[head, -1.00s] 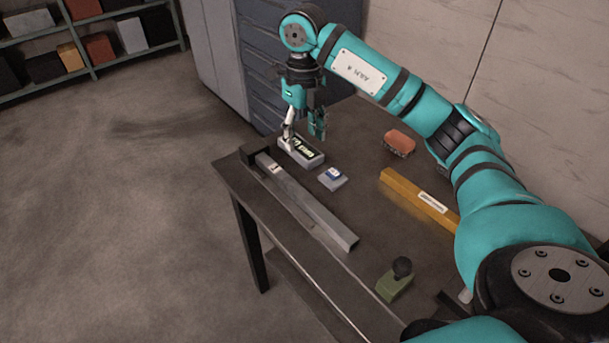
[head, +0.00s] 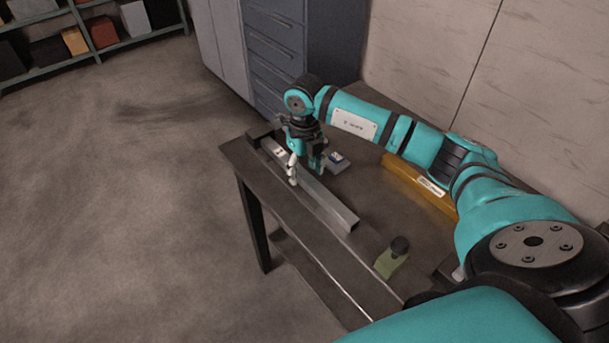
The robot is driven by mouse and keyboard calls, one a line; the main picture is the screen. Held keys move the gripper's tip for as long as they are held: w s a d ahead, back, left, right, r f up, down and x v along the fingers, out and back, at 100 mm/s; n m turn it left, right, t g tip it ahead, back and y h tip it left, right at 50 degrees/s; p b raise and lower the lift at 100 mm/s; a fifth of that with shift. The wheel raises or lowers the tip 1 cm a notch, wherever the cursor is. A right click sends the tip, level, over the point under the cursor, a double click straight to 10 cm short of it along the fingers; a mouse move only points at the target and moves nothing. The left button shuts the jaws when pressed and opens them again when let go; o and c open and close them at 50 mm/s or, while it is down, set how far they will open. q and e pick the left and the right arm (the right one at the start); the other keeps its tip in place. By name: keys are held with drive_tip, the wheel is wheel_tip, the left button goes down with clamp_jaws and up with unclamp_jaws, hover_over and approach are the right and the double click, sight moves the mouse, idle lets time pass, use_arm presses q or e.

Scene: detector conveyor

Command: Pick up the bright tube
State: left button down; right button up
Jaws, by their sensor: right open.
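A long, silver-grey square tube (head: 328,206), the brightest metal piece here, lies lengthwise along the left side of the dark table. It has a small white label near its far end. My right gripper (head: 304,171) points down over the far half of the tube, its fingers apart and nothing seen between them. One finger shows on the tube's left side and the other on its right. Whether they touch the tube, I cannot tell. The gripper hides part of the tube. My left gripper is not in view.
A dark block (head: 263,134) stands at the tube's far end. A yellow bar (head: 410,182) lies partly under my arm. A green block with a black knob (head: 391,260) stands nearer. The table's left edge is close.

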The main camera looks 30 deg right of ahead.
drive_tip(key=shift+f, duration=1.05)
clamp_jaws()
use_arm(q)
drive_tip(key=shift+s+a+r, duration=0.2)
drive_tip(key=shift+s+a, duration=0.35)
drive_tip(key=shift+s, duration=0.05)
